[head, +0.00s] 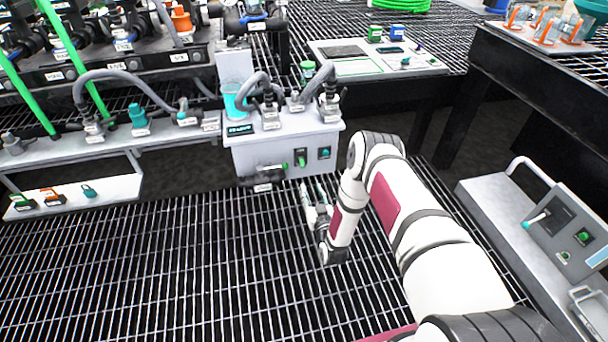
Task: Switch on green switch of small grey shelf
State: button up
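A small grey box-shaped unit (245,158) stands at the centre, with hoses and fittings on top. Its front face carries a green switch (300,158) on a dark plate and a second dark plate with a small teal control (324,153) to its right. Whether the switch is on or off is too small to tell. My gripper (313,190) is just below and slightly right of the green switch in the picture, in front of the unit. Its two fingers look apart with nothing between them. No contact with the switch shows.
A horizontal fitting (263,178) sticks out low on the unit's front left. A grey bench with a control panel (570,225) is at the right, and a dark table (545,70) behind it. A low shelf (120,190) is at the left. Open grating floor (150,270) lies in front.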

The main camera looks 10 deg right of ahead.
aim_at(303, 167)
jog(key=w+b, duration=0.2)
jog(key=w, duration=0.2)
jog(key=w+b, duration=0.1)
jog(key=w, duration=0.3)
jog(key=w+f+b, duration=0.1)
jog(key=w+b, duration=0.1)
jog(key=w, duration=0.3)
jog(key=shift+b, duration=0.35)
grip_shut()
